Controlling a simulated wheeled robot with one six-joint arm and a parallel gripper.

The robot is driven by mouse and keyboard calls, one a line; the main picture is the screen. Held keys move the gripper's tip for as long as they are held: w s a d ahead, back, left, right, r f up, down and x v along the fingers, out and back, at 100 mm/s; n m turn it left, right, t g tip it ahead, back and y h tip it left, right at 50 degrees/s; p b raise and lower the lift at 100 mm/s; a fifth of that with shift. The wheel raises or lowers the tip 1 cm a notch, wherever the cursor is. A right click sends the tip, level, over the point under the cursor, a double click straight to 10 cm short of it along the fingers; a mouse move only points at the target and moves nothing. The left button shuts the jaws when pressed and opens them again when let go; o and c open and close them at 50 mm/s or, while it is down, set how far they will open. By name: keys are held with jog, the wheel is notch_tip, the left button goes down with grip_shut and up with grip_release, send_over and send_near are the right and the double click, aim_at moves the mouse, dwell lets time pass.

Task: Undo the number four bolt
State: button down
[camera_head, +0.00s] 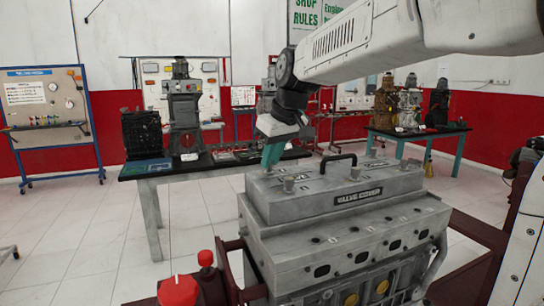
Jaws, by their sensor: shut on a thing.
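The grey engine trainer has a valve cover (340,203) on top, marked with a "VALVE COVER" plate and fitted with a black handle (338,160). Bolt heads stand on the cover: one at front left (289,184), one at front middle (355,173) and one at front right (403,163). Another bolt (373,152) shows toward the back right. My gripper (270,160) points down at the cover's back left. Its teal fingers are shut on a bolt there, which they mostly hide. The number beside it is not legible.
A red knob (180,291) and a smaller red knob (206,258) stand at the front left. A dark red frame (468,230) surrounds the engine. Workbenches with engines (183,110) stand behind.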

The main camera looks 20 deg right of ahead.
jog(key=n, duration=0.2)
jog(key=n+g+y, duration=0.1)
jog(key=n, duration=0.1)
jog(key=n+y, duration=0.1)
jog(key=n, duration=0.1)
jog(key=shift+w+d, duration=0.2)
jog(key=shift+d, duration=0.1)
jog(key=n+g, duration=0.1)
jog(key=n, duration=0.3)
jog(key=n+g+y, duration=0.1)
jog(key=n, duration=0.1)
jog(key=shift+w+g, duration=0.25)
jog(key=shift+g, duration=0.05)
jog(key=shift+n, duration=0.3)
jog(key=c, duration=1.3)
grip_release()
jog(key=shift+c, duration=0.2)
jog(key=shift+d+r, duration=0.1)
jog(key=v, duration=0.7)
jog(key=shift+r, duration=0.35)
